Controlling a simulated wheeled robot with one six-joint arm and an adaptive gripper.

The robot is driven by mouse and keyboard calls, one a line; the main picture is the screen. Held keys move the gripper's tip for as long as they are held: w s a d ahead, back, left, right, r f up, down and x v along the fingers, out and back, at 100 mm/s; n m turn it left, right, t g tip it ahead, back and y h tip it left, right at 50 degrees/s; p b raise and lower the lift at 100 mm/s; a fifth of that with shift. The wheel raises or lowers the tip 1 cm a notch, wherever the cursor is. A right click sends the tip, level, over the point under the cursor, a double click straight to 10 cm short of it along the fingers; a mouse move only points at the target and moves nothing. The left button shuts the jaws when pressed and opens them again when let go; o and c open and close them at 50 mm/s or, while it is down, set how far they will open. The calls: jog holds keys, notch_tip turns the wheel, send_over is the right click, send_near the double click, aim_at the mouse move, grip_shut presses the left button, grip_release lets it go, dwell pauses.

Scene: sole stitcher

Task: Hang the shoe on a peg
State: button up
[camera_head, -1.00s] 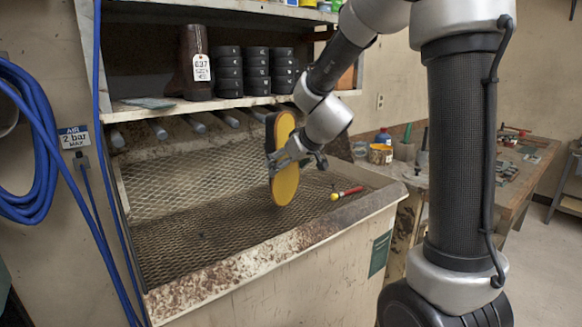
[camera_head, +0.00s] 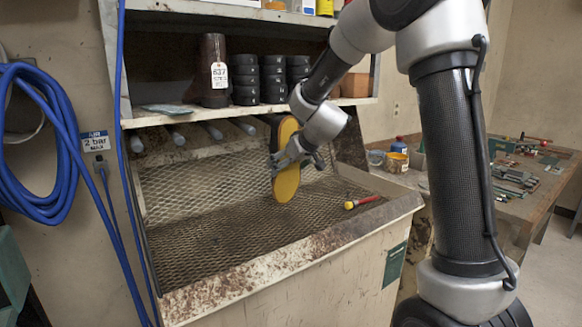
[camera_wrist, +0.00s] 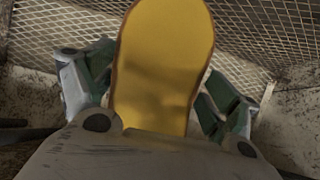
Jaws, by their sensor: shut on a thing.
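The shoe (camera_head: 287,183) shows a long yellow sole with a dark edge and is held roughly upright, sole toward the camera. My gripper (camera_head: 284,158) is shut on it around its middle, above the mesh bench. The wrist view shows the yellow sole (camera_wrist: 165,65) between the two fingers of my gripper (camera_wrist: 158,95). Several grey pegs (camera_head: 211,131) stick out in a row under the shelf, behind and to the left of the shoe. The shoe's upper end is near the height of the pegs, and I cannot tell whether it touches one.
A shelf (camera_head: 160,117) above the pegs holds a brown boot (camera_head: 213,95) with a tag and stacks of black items (camera_head: 245,90). A red-handled tool (camera_head: 362,201) lies on the mesh bench (camera_head: 215,205). Blue hose (camera_head: 45,140) hangs at left. A cluttered workbench (camera_head: 520,205) stands at right.

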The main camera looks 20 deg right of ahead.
jog(key=shift+w, duration=0.15)
jog(key=shift+c, duration=0.2)
jog(key=shift+f, duration=0.1)
jog(key=o, duration=1.2)
jog(key=shift+a, duration=0.1)
jog(key=shift+o, duration=0.2)
jog(key=v, duration=1.2)
jog(key=s+f+m+g, duration=0.25)
jog(key=s+f, duration=0.25)
jog(key=s, duration=0.3)
jog(key=s+d+g+h, duration=0.1)
jog(key=s+d, duration=0.3)
jog(key=s, duration=0.8)
jog(key=s+d+r+m+g+h, duration=0.1)
jog(key=s+d, duration=0.4)
jog(key=s, duration=0.7)
jog(key=shift+s+h, duration=0.35)
jog(key=shift+h, duration=0.15)
